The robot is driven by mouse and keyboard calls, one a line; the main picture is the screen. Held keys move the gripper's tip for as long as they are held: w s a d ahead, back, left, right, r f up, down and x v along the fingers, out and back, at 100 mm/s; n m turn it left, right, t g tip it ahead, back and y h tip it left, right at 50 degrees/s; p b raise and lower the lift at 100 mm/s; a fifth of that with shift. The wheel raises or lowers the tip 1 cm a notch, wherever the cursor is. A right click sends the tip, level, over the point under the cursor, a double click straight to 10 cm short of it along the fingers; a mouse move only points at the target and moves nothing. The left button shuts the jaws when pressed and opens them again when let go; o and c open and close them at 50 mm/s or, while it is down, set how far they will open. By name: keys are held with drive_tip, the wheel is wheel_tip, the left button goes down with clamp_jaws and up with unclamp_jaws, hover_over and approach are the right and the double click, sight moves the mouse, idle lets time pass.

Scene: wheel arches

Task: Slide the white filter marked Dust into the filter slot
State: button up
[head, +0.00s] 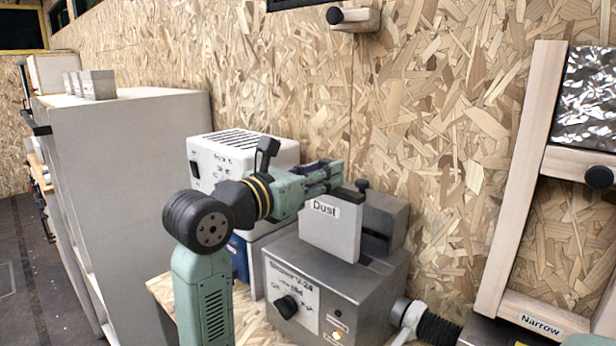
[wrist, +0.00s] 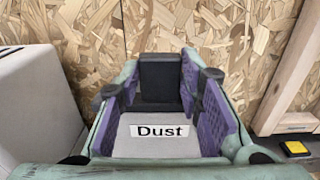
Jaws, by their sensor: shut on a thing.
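The white filter marked Dust (head: 332,232) is upright over the top of the grey metal machine (head: 345,285). Its label also shows in the wrist view (wrist: 160,131). My gripper (head: 338,176) reaches in from the left at the filter's top edge and is shut on it. In the wrist view the purple finger pads of my gripper (wrist: 168,100) stand on both sides, with a black block (wrist: 160,76) between them. A raised grey housing (head: 385,215) is just behind and right of the filter. The filter hides the slot; I cannot tell whether its lower edge is inside.
A white-topped box with vents (head: 240,155) stands behind my arm. A tall grey cabinet (head: 140,190) is at left. A black ribbed hose (head: 435,325) leaves the machine at lower right. A wooden frame labelled Narrow (head: 540,326) stands at right. A chipboard wall is close behind.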

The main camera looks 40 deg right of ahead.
drive_tip(key=d, duration=0.5)
drive_tip(key=f+b, duration=0.4)
drive_tip(key=f, duration=0.3)
drive_tip(key=f+b, duration=0.3)
drive_tip(key=f, duration=0.4)
drive_tip(key=shift+w+a+f+b, duration=0.2)
drive_tip(key=shift+f+b, duration=0.1)
drive_tip(key=shift+b, duration=0.1)
drive_tip(key=shift+s+f, duration=0.1)
drive_tip(key=o, duration=1.1)
drive_tip(key=shift+f, duration=0.15)
drive_tip(key=a, duration=0.7)
drive_tip(key=s+a, duration=0.1)
drive_tip(key=a, duration=1.3)
drive_tip(key=shift+s+r+b, duration=0.3)
drive_tip(key=shift+s+r, duration=0.05)
drive_tip(key=shift+r, duration=0.05)
